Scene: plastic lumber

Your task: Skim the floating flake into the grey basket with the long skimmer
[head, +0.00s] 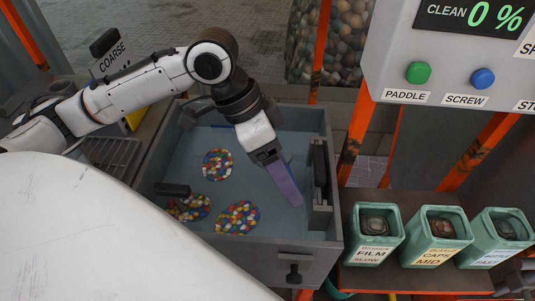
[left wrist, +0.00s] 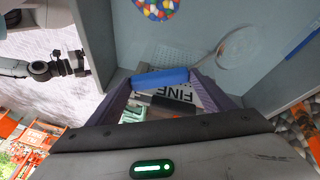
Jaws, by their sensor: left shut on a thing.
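My left gripper (head: 280,180) hangs over the blue-grey water tank (head: 323,225) in the head view, its purple fingers pointing down. In the left wrist view the gripper (left wrist: 160,85) is shut on a blue bar (left wrist: 160,78), which looks like a handle. A pale round hoop with a thin stem (left wrist: 240,47), which looks like a skimmer, lies beyond the fingertips; whether it joins the blue bar I cannot tell. Multicoloured flake patches (head: 217,164) float in the tank. A grey wire rack (head: 110,152) stands left of the tank; whether it is the basket I cannot tell. My right gripper is not clearly seen.
Green bins (head: 374,232) labelled FILM and CAPS stand right of the tank with a third bin. A control panel (head: 450,70) reading CLEAN 0 % hangs above them. A COARSE sign (head: 110,58) stands behind my left arm.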

